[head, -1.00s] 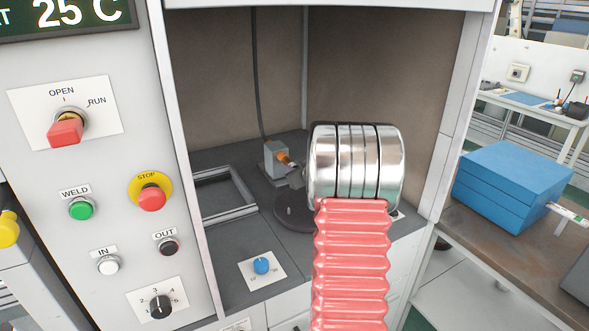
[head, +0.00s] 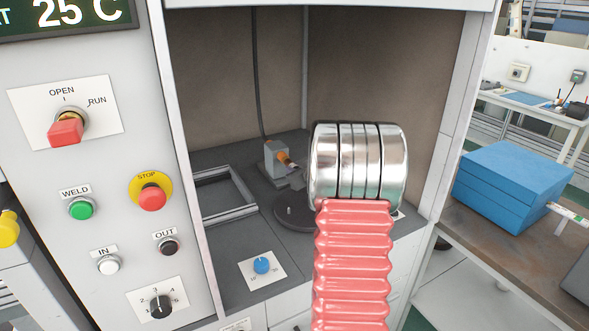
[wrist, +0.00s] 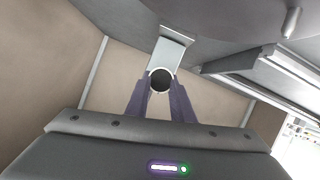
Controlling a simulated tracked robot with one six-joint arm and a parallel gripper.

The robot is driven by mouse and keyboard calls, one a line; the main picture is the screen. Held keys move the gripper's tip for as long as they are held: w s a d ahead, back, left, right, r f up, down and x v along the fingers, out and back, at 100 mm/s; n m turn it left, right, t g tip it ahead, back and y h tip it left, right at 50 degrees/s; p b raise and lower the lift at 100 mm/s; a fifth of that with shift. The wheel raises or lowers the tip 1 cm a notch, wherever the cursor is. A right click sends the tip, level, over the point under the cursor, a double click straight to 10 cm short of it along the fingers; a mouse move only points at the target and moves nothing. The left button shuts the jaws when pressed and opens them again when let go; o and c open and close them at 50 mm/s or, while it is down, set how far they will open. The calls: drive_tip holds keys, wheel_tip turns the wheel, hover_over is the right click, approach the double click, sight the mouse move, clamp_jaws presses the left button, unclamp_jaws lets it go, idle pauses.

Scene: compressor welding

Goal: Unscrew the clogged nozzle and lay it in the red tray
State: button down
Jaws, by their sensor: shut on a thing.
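The nozzle (wrist: 161,80) shows in the wrist view as a dark round opening with a pale rim, between the fingertips of my gripper (wrist: 161,88). The jaws are shut on it. In front of it is a light grey block (wrist: 172,53). In the head view, this block (head: 275,152) has an orange collar and stands inside the booth. My fingers reach it from the lower right, mostly hidden behind my arm. I cannot tell whether the nozzle still touches the block. The red tray is not in view.
A dark round plate (head: 292,216) and a rectangular frame (head: 225,193) lie on the booth floor. A control panel (head: 125,215) stands at the left. Blue boxes (head: 512,185) sit on a bench at the right. A black cable (head: 256,80) hangs down to the block.

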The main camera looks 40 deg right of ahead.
drive_tip(key=shift+s, duration=0.15)
drive_tip(key=shift+s+a, duration=0.2)
drive_tip(key=shift+s, duration=0.5)
drive_tip(key=shift+s+a, duration=0.25)
drive_tip(key=shift+s, duration=0.45)
drive_tip(key=shift+s+a, duration=0.2)
drive_tip(key=shift+s, duration=0.5)
